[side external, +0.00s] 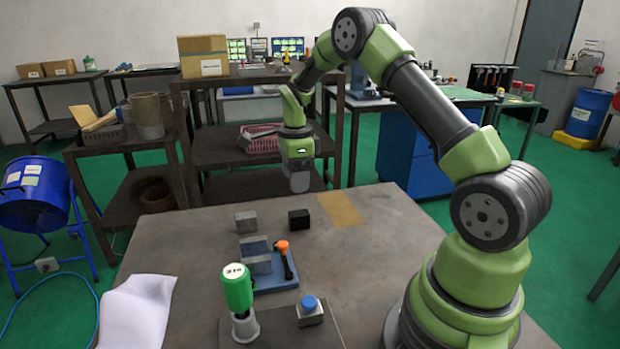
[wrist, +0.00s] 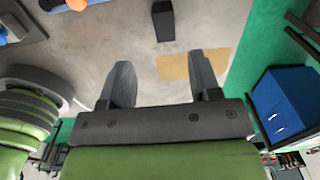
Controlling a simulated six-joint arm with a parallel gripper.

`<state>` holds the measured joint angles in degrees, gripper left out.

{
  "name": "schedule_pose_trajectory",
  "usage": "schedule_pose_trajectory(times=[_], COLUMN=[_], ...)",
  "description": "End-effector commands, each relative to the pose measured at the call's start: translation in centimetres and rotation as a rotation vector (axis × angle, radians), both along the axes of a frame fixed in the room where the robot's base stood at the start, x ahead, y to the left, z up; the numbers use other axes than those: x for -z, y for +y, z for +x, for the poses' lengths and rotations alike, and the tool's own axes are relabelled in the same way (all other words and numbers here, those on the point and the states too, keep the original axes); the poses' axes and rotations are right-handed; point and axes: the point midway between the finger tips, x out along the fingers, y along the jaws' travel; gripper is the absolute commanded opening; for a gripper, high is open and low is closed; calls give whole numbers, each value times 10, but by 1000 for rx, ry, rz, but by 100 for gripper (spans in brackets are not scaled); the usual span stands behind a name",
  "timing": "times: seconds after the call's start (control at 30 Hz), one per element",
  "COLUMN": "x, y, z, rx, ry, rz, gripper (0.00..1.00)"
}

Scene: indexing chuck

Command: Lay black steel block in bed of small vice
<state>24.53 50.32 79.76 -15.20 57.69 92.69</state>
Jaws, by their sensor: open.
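The black steel block (side external: 299,219) stands on the table, right of a grey metal block (side external: 246,222). It also shows in the wrist view (wrist: 163,24), beyond the fingertips. The small vice (side external: 257,263) has grey jaws on a blue base and a black handle with an orange knob (side external: 283,246). It stands nearer the side camera than the black block; only part of it shows in the wrist view's top left corner. My gripper (side external: 299,184) is above the table's far side, apart from the black block. Its two fingers (wrist: 164,82) are spread with nothing between them.
A green-topped device (side external: 237,290) and a box with a blue button (side external: 310,309) stand in front of the vice. A white sheet (side external: 138,312) hangs over the front left edge. A flat tan patch (side external: 341,209) lies right of the black block. The right tabletop is clear.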

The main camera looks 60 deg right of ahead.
Motion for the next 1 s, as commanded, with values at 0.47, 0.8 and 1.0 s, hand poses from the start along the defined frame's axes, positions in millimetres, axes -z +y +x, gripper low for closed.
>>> schedule_pose_trajectory(times=[0.47, 0.8, 1.0], x=[-166, -201, -195], y=[112, 174, 186], z=[-66, -173, -204], rx=[-925, -1633, -1844], ry=[-299, -511, -567], rz=[-139, -382, -487], gripper=[57, 57, 57])
